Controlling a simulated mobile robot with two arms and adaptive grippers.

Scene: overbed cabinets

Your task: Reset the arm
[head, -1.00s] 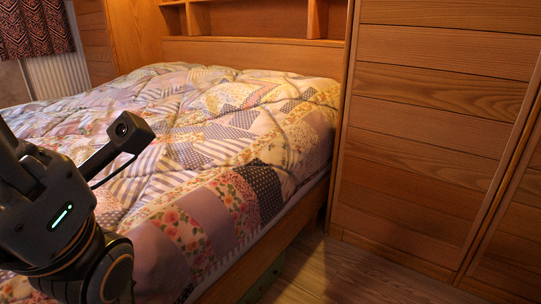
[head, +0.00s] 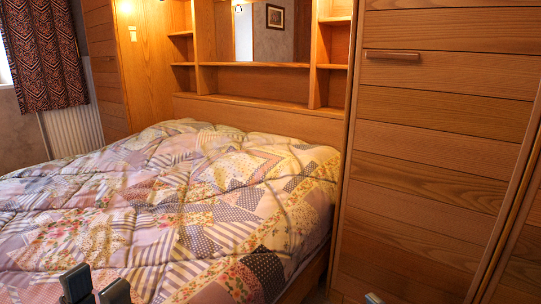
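My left gripper (head: 95,288) shows at the bottom left of the head view, in front of the quilted bed. Its two dark fingertips stand apart with a narrow gap and nothing seen between them; the rest of it is below the picture. A small grey tip (head: 373,298) at the bottom edge, right of the bed, appears to be part of my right gripper. The rest of it is out of view.
The bed with its patchwork quilt (head: 170,200) fills the left and middle. A wooden cabinet (head: 430,150) with a handle (head: 392,55) stands at right. Open shelves (head: 262,80) are behind the bed, and a patterned curtain (head: 43,50) hangs at left.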

